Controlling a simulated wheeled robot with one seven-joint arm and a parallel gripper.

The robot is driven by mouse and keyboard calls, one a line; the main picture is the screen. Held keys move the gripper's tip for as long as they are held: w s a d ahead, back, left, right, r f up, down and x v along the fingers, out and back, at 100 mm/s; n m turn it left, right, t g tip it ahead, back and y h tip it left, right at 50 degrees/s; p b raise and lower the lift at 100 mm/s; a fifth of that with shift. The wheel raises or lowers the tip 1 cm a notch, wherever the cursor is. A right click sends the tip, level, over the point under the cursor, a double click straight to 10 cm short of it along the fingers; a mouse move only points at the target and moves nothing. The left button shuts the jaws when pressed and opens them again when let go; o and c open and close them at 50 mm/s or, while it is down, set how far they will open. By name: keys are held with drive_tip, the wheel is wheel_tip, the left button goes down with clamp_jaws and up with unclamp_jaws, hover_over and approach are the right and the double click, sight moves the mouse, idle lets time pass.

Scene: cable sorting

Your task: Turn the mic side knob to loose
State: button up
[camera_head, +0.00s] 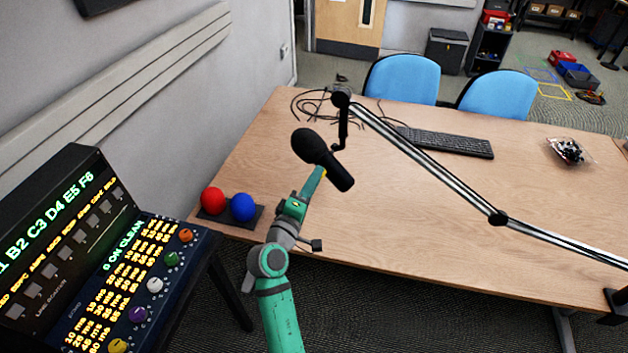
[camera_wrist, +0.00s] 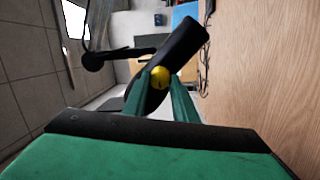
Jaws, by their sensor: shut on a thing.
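The black microphone (camera_head: 323,158) hangs tilted from the end of the boom arm over the left part of the table. It also shows in the wrist view (camera_wrist: 181,52), slanting behind my fingers. A small round yellow knob (camera_wrist: 159,77) shows at the microphone's side. My gripper (camera_wrist: 159,84) has its two green fingers on either side of the knob, shut on it. In the head view my gripper (camera_head: 318,172) reaches up to the microphone from below. The knob is hidden there behind the microphone and fingers. I cannot tell the knob's setting.
The boom arm (camera_head: 425,162) crosses the table to a clamp at the right edge. A red ball (camera_head: 213,200) and a blue ball (camera_head: 243,207) sit on a dark base left of my arm. A keyboard (camera_head: 447,143) and cables lie behind. The table's front middle is clear.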

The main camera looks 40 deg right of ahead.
drive_tip(key=o, duration=1)
drive_tip(key=shift+o, duration=0.2)
drive_tip(key=v, duration=1)
drive_tip(key=shift+s+a, duration=0.2)
drive_tip(key=shift+a, duration=0.15)
drive_tip(key=shift+f, duration=0.1)
